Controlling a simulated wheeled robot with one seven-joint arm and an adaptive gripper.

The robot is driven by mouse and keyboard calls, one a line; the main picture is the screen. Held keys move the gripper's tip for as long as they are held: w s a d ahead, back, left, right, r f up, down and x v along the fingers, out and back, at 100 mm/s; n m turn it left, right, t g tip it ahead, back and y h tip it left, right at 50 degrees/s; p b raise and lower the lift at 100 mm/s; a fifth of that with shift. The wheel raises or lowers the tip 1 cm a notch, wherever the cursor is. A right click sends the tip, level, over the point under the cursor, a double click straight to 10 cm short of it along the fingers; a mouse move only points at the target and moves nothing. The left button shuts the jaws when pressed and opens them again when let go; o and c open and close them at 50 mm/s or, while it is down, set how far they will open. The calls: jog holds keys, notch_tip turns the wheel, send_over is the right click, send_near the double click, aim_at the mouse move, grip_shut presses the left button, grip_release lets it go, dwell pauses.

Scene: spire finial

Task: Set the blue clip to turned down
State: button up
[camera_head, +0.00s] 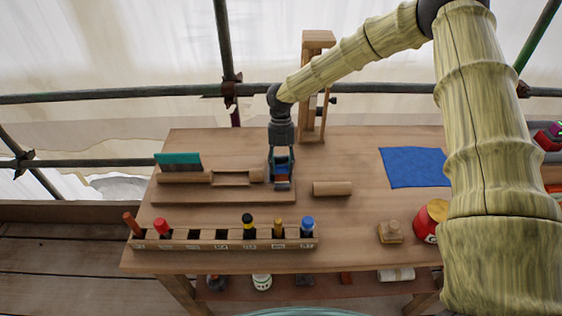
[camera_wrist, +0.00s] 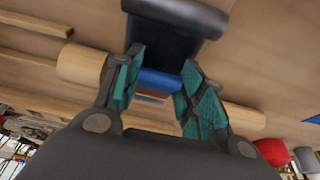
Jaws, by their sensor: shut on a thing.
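The blue clip (camera_wrist: 160,80) shows between the two teal finger pads in the wrist view, and only part of it is visible. My gripper (camera_wrist: 155,88) is shut on it. In the head view my gripper (camera_head: 282,168) points down at the right end of a wooden stand (camera_head: 225,197). There the fingers largely cover the clip. A dark, smooth block (camera_wrist: 175,28) lies just beyond the fingertips in the wrist view. I cannot tell from these frames which way the clip is turned.
A wooden dowel (camera_head: 332,189) lies right of my gripper. A teal plate (camera_head: 178,161) stands at the stand's left. A wooden post (camera_head: 315,85) rises behind. A slotted rack (camera_head: 180,241) with several coloured-top pieces is in front. A blue cloth (camera_head: 413,167) lies at right.

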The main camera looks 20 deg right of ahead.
dwell(0.4)
jog(key=o, duration=1)
jog(key=v, duration=1.2)
jog(key=shift+w+d+f, duration=0.1)
jog(key=shift+w+d, duration=0.05)
jog(key=shift+w, duration=0.05)
